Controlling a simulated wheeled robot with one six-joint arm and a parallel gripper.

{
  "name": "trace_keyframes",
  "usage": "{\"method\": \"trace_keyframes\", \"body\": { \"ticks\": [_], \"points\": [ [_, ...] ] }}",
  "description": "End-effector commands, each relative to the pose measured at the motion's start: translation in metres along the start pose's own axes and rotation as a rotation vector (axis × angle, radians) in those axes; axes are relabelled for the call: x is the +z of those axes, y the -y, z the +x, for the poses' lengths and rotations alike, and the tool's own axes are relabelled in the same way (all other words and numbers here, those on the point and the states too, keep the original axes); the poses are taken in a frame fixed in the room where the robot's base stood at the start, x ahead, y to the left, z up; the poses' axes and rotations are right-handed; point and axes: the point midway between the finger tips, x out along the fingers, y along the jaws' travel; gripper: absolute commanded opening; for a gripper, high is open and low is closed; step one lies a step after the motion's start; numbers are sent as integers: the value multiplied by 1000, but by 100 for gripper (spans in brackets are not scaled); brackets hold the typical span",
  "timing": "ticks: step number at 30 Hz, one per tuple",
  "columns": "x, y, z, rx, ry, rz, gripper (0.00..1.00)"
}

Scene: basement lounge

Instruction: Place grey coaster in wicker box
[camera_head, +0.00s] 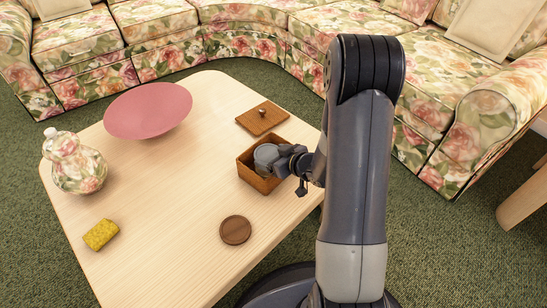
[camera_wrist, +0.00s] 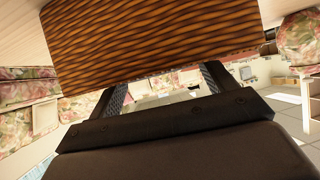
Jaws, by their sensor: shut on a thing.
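The wicker box (camera_head: 250,176) is brown, open at the top, and stands on the right part of the table. The round grey coaster (camera_head: 265,156) is at the box's opening, tilted, with its face showing in the head view. My gripper (camera_head: 281,160) is shut on the coaster's right side, at the box's right side. I cannot tell whether the coaster touches the box. In the wrist view, the woven brown wall of the box (camera_wrist: 150,45) fills the top and hides the ends of my gripper's fingers. The coaster cannot be made out there.
A brown lid with a knob (camera_head: 262,119) lies behind the box. A round brown coaster (camera_head: 235,230) lies in front. A pink bowl (camera_head: 147,111), a floral jar (camera_head: 76,166) and a yellow sponge (camera_head: 101,235) are on the left. The middle of the wooden table (camera_head: 180,185) is clear.

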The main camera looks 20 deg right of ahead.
Motion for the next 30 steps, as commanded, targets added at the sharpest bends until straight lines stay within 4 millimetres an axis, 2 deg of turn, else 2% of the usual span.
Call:
{"method": "trace_keyframes", "body": {
  "ticks": [17,18,25,30],
  "points": [
    [10,0,6,0,0,0,58],
    [10,0,6,0,0,0,82],
    [10,0,5,0,0,0,100],
    [10,0,5,0,0,0,100]
  ]
}}
